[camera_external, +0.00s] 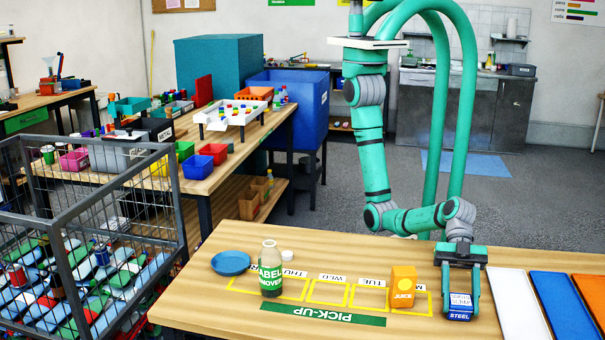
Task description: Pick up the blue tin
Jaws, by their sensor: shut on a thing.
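The blue tin (460,310) stands near the front edge of the wooden table, at the right end of the yellow-marked row. It has a white upper part with blue print and a dark blue lower band that reads STEEL. My gripper (461,296) points down over it, with one finger on each side, shut on the tin. Whether the tin is touching the table or slightly above it, I cannot tell.
An orange juice carton (403,287) stands close left of the tin. Farther left are a labelled bottle (270,270), a white lid (287,253) and a blue plate (230,263). White (515,302), blue (566,305) and orange panels (594,290) lie at the right.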

